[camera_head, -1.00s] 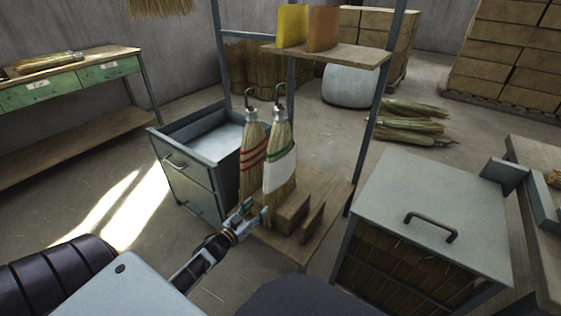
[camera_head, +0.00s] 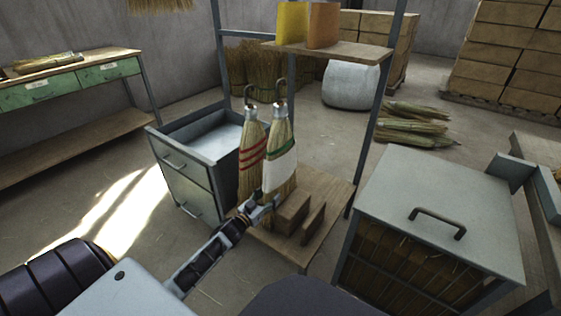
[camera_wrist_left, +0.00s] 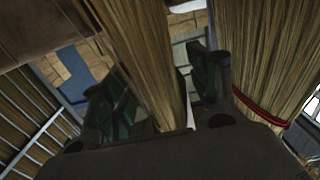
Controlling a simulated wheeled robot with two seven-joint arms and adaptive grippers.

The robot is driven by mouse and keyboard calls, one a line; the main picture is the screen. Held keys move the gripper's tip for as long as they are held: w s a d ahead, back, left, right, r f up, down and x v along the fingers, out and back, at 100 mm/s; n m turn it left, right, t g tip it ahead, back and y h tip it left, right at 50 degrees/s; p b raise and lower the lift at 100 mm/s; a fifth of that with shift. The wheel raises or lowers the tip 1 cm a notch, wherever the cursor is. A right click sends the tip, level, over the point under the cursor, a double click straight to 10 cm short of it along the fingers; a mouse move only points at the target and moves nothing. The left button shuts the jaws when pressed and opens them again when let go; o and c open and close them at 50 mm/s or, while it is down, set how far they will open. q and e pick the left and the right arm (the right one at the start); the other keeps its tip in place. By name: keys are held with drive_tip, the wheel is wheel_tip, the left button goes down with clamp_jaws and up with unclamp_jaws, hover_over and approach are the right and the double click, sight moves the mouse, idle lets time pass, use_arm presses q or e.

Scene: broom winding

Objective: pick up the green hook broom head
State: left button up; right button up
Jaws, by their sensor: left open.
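The green hook broom head (camera_head: 279,160) has straw bristles, a green band, a white wrap and a dark hook on top. It stands upright on the low wooden shelf (camera_head: 330,187). The red-banded broom head (camera_head: 251,158) stands close on its left. My left gripper (camera_head: 264,203) is open at the lower bristles of the green hook broom head. In the left wrist view, a bundle of straw (camera_wrist_left: 148,55) lies between the open fingers (camera_wrist_left: 158,85), and the red-banded broom head (camera_wrist_left: 265,60) is outside, to the right. Contact cannot be told. My right gripper is not in view.
Wooden blocks (camera_head: 292,212) stand just right of the broom heads. A metal drawer cabinet (camera_head: 182,175) is on the left, a lidded metal bin (camera_head: 435,205) on the right. An upper shelf (camera_head: 345,53) and thin metal posts frame the space above.

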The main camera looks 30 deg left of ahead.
sight(277, 188)
use_arm(q)
drive_tip(key=shift+w, duration=0.3)
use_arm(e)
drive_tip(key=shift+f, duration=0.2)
use_arm(q)
drive_tip(key=shift+w+d+b, duration=0.2)
drive_tip(key=shift+w+b, duration=0.5)
drive_tip(key=shift+w, duration=0.05)
drive_tip(key=shift+w+d+b, duration=0.15)
drive_tip(key=shift+w+b, duration=0.4)
drive_tip(key=shift+w, duration=0.95)
drive_tip(key=shift+w+b, duration=0.15)
drive_tip(key=shift+b, duration=0.15)
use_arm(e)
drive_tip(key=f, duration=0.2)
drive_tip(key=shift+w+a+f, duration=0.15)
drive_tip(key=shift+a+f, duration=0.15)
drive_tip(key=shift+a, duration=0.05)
use_arm(q)
drive_tip(key=c, duration=1.2)
drive_tip(key=shift+r, duration=0.15)
clamp_jaws()
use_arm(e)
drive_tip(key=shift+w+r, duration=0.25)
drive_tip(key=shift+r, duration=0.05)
